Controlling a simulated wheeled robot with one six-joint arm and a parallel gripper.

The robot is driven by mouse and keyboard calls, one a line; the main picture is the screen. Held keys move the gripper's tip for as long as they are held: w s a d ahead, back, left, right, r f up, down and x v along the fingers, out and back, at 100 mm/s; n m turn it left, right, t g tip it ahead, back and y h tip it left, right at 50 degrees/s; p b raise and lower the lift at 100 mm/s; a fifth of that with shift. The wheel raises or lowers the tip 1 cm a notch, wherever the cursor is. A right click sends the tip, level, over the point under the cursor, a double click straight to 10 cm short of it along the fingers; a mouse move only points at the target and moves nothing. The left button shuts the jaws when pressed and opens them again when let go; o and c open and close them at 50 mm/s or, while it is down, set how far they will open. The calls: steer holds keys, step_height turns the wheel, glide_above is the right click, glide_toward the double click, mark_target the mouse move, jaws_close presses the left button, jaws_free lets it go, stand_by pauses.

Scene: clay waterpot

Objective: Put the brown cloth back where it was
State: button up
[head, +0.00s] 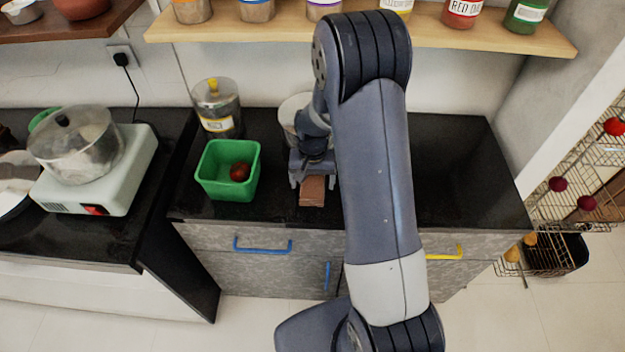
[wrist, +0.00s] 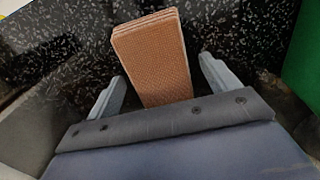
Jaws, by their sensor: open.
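The brown cloth (head: 312,193) is a folded, layered rectangular stack on the black counter, near its front edge. It also shows in the wrist view (wrist: 152,55), at top centre with its woven texture visible. My gripper (head: 312,183) is over the cloth's far end in the head view. In the wrist view my gripper (wrist: 161,70) is open, with one finger on each side of the cloth. Gaps show between the cloth and both fingers. The cloth's near end is hidden behind the gripper body in the wrist view.
A green bin (head: 228,185) holding a dark red round item stands left of the cloth. A lidded glass jar (head: 217,108) stands behind the bin, and a pale container (head: 294,112) behind my gripper. A pot (head: 75,148) sits on a stove at left. The counter's right part is clear.

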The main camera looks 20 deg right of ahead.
mark_target(312, 182)
step_height(312, 182, up, 12)
steer(key=shift+b, duration=0.45)
step_height(312, 182, down, 12)
steer(key=shift+p, duration=0.35)
steer(key=shift+w+r, duration=0.1)
steer(key=shift+r, duration=1.35)
